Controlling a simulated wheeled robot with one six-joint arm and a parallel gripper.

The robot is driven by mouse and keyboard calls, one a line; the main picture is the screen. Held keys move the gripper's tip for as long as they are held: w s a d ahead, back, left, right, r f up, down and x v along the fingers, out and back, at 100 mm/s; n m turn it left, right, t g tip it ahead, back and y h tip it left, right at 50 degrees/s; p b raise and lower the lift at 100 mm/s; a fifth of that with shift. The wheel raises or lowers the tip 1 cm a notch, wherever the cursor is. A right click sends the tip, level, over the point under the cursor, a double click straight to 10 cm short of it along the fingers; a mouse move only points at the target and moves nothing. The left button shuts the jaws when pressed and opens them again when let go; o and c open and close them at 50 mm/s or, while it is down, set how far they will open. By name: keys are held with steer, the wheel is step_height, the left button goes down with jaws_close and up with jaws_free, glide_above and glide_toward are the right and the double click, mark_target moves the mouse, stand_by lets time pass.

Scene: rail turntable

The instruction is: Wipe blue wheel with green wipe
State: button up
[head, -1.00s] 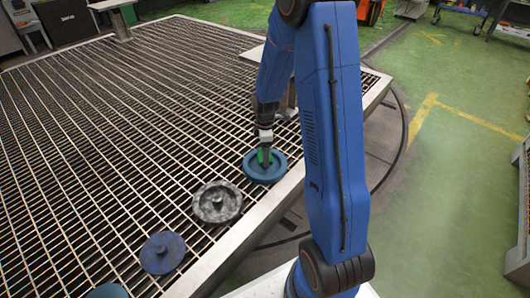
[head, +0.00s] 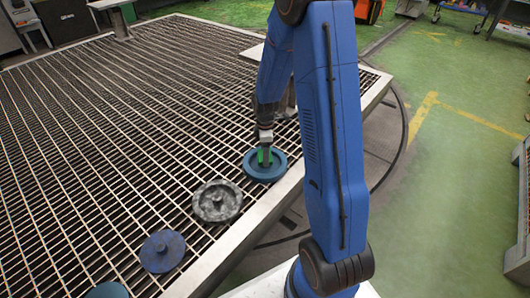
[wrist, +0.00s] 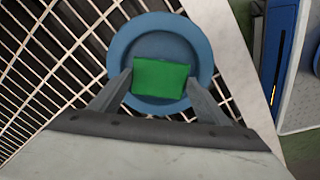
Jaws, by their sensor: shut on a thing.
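A green wipe (wrist: 161,78) is held between the two fingers of my gripper (wrist: 160,88), which is shut on it. In the head view my gripper (head: 265,157) points down over a blue wheel (head: 280,172) with the green wipe at its tips. The blue wheel also shows in the wrist view (wrist: 160,28), lying flat on the grating behind the wipe. The wipe is over the inside of the wheel; I cannot tell whether it touches. The wheel's centre is hidden by the wipe.
The wheel lies on a metal grating (head: 110,130) near its pale border (head: 235,245). A grey mottled wheel (head: 217,201), a dark blue wheel (head: 163,251) and a teal disc (head: 107,290) lie in a row toward the lower left. The grating's far left is clear.

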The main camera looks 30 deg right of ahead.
steer(key=shift+f, duration=0.2)
steer(key=shift+a, duration=0.15)
